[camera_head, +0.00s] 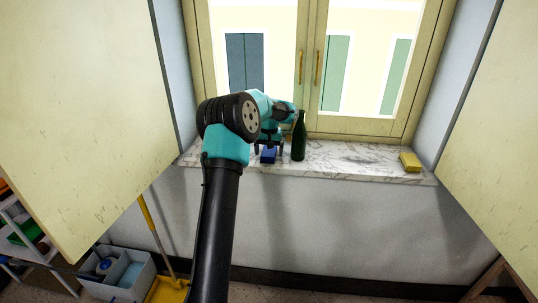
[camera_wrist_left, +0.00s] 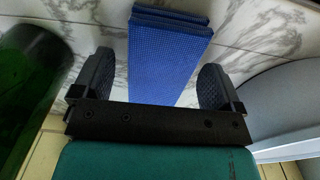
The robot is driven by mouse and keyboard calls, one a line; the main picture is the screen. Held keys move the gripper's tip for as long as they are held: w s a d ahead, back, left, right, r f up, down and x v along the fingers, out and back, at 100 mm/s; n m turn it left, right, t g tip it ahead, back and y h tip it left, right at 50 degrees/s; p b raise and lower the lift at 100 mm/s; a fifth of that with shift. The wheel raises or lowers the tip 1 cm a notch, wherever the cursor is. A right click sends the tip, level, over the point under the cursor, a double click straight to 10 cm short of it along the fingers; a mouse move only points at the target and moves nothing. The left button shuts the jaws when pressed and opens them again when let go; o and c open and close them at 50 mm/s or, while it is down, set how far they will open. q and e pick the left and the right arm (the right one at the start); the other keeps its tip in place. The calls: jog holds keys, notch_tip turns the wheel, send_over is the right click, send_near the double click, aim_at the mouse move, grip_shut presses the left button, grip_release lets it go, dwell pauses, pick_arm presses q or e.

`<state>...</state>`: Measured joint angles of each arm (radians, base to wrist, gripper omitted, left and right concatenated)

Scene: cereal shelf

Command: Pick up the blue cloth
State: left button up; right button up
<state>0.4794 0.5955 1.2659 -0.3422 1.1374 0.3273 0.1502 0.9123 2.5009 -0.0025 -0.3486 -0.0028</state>
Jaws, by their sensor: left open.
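The blue cloth (camera_head: 268,156) lies folded on the marble window sill in the head view, just left of a dark green bottle. My left gripper (camera_head: 268,146) is over it, coming down from above. In the left wrist view the folded blue cloth (camera_wrist_left: 168,52) sits between the two spread fingers of my left gripper (camera_wrist_left: 157,85). The gripper is open, with gaps on both sides of the cloth. Part of the cloth is hidden by the gripper in both views. My right gripper is not in view.
The green bottle (camera_head: 299,138) stands upright close to the right of the gripper. A yellow sponge (camera_head: 410,162) lies at the sill's right end. The marble sill (camera_head: 350,160) is clear between them. Closed windows (camera_head: 310,70) stand behind. A grey bucket (camera_head: 125,275) and a yellow dustpan (camera_head: 167,290) are below left.

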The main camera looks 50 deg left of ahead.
pick_arm(q)
jog(key=shift+f, duration=0.25)
jog(key=shift+c, duration=0.3)
jog(key=c, duration=0.9)
